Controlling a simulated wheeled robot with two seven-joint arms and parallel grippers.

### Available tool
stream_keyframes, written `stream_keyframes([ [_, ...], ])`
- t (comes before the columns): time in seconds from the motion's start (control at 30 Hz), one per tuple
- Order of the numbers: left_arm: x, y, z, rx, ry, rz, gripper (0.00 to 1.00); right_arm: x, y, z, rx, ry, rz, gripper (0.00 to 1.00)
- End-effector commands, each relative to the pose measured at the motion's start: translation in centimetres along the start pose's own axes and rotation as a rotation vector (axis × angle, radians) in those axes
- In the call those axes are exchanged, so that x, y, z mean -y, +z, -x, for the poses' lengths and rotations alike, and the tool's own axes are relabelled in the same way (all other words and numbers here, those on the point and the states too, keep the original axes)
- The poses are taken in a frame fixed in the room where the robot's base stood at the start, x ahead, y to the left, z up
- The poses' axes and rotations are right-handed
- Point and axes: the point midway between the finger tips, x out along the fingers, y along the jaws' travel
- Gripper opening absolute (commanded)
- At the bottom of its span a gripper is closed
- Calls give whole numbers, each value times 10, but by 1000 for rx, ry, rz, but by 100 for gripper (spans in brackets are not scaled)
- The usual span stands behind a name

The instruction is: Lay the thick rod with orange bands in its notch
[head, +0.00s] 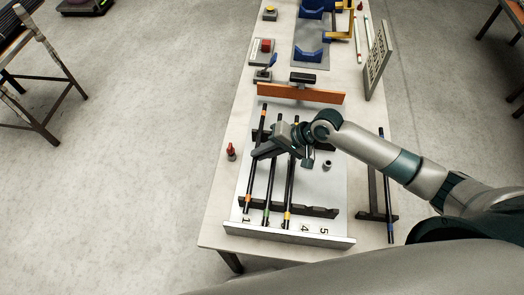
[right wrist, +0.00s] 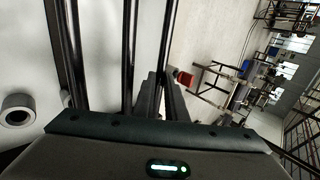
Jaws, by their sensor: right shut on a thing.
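The thick black rod with orange bands (head: 250,185) is the leftmost rod over the pale tray (head: 320,185). Its near end is by the label 1, at the left end of the notched near rail (head: 318,211). I cannot tell whether it rests in a notch or hangs just above. My right gripper (head: 261,152) is shut on this rod near its middle, reaching in from the right. In the right wrist view the rod (right wrist: 170,40) runs up from between the fingers (right wrist: 163,95). The far rail is partly hidden by my gripper. My left gripper is out of view.
A green-banded rod (head: 269,190) and a yellow-banded rod (head: 290,185) lie just right of it. A blue-banded rod (head: 387,185) lies on a rack at the right. A red-topped bottle (head: 231,152) stands left of the tray. An orange board (head: 300,93) stands behind.

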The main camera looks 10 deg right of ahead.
Motion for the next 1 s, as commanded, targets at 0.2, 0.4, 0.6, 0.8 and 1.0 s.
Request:
stream_keyframes([
  [0.2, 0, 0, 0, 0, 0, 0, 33, 1, 0, 0, 0, -1, 0, 0],
  [0.4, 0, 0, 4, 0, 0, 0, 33, 1, 0, 1, 0, -1, 0, 0],
  [0.6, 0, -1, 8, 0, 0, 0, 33, 2, 0, 1, 0, -1, 0, 0],
  [0.8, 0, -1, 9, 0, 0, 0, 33, 1, 0, 0, 0, -1, 1, 0],
  [1.0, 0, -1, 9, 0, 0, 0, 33, 1, 0, 0, 0, -1, 1, 14],
])
